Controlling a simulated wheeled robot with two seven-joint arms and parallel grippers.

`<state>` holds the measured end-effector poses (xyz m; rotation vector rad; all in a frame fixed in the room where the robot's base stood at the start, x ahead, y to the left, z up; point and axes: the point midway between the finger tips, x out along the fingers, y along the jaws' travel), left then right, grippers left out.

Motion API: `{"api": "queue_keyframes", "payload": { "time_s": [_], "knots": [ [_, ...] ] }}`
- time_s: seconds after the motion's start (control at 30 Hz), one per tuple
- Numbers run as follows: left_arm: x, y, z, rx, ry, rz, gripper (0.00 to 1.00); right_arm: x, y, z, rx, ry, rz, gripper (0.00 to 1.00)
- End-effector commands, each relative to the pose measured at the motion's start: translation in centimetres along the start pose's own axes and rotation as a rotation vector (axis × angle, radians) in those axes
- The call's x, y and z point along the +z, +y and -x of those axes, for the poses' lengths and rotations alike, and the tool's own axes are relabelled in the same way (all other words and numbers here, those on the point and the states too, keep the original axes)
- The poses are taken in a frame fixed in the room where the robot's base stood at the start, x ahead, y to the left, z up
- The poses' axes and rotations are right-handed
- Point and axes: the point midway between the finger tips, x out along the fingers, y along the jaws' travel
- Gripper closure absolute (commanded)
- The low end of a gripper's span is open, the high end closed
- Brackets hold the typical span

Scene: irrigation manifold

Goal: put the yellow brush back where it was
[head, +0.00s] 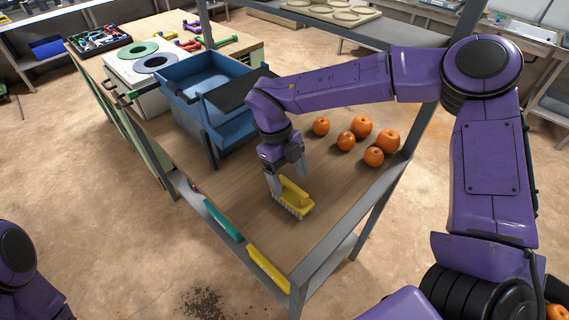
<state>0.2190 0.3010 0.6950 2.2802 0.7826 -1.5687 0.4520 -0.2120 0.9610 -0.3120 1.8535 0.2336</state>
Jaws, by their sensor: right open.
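The yellow brush (294,198) rests on the wooden tabletop, its bristles facing down, near the front of the table. My right gripper (286,180) is right over the brush, with its fingers pointing down around the handle. The jaws are open, and one finger stands at the brush's left end. I cannot tell whether the fingers touch it. Of my left arm only a purple part shows at the lower left; its gripper is out of view.
Several oranges (361,126) lie on the table right of my right gripper. A blue bin (213,92) stands behind to the left. A teal object (224,221) and a yellow object (268,270) show along the table's front edge. A grey post and upper shelf (345,30) flank the arm.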

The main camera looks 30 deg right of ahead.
Motion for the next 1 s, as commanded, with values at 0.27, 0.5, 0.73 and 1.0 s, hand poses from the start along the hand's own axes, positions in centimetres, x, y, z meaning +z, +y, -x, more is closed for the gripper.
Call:
{"api": "queue_keyframes", "payload": {
  "time_s": [0.27,0.5,0.73,1.0],
  "knots": [
    [0.4,0.1,-0.9,0.000,0.000,0.000,0.57,0.1,0.0,5.7,-0.002,-0.001,-0.001,0.22],
    [0.4,0.1,-0.9,0.000,0.000,0.000,0.57,0.0,0.0,6.7,0.000,0.001,0.000,0.22],
    [0.4,0.1,-0.9,0.000,0.000,0.000,0.57,0.0,0.0,6.7,0.000,0.001,0.000,0.22],
    [0.4,0.1,-0.9,0.000,0.000,0.000,0.57,0.0,0.0,6.7,0.000,0.001,0.001,0.22]
  ]
}}
